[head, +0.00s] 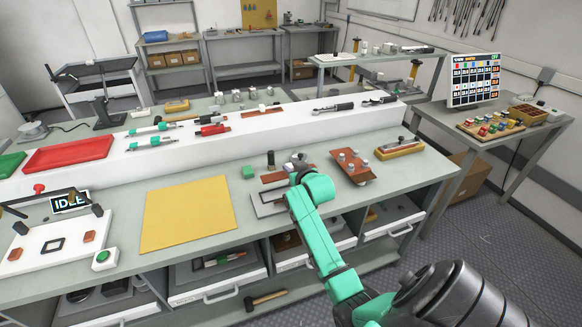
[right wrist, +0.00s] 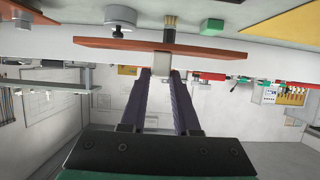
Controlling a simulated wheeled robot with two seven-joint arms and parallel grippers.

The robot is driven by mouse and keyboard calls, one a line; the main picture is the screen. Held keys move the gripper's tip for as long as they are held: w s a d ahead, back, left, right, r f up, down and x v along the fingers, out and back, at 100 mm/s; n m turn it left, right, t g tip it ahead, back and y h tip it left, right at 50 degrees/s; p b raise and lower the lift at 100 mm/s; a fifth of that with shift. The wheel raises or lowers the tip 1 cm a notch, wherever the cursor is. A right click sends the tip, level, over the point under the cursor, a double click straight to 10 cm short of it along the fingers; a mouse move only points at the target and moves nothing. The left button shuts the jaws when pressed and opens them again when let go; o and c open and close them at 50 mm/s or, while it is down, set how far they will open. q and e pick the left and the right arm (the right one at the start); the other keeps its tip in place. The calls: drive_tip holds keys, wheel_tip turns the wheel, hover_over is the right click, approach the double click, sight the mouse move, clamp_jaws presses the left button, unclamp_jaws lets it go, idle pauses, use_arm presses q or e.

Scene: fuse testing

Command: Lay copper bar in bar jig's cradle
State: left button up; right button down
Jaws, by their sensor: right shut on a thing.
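A flat reddish copper bar (right wrist: 110,44) lies across the top of the right wrist view, just beyond my fingertips. In the head view its left part (head: 273,177) shows beside my right wrist. My right gripper (right wrist: 161,72) is shut on a small pale grey piece at the middle of the bar's near edge. In the head view my forearm and wrist hide the fingers. A pale plate with a dark outline (head: 261,205) lies in front of the bar. I cannot tell which part is the jig's cradle, or whether the bar touches anything under it. My left gripper is not in view.
A brown plate with several silver knobs (head: 364,177) stands right of my arm, and a yellow-based holder (head: 400,153) is farther right. A green block (head: 248,172) and black post (head: 271,158) are near the bar. A yellow mat (head: 187,215) lies left, clear on top.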

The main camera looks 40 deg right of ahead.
wheel_tip(320, 180, down, 5)
drive_tip(key=b, duration=0.3)
drive_tip(key=shift+f+b, duration=0.25)
drive_tip(key=shift+b, duration=0.15)
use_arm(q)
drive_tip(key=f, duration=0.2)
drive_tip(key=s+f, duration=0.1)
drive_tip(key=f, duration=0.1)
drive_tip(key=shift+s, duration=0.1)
use_arm(e)
drive_tip(key=shift+s, duration=0.1)
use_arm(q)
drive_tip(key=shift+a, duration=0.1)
use_arm(e)
drive_tip(key=shift+f, duration=1.2)
idle(1.3)
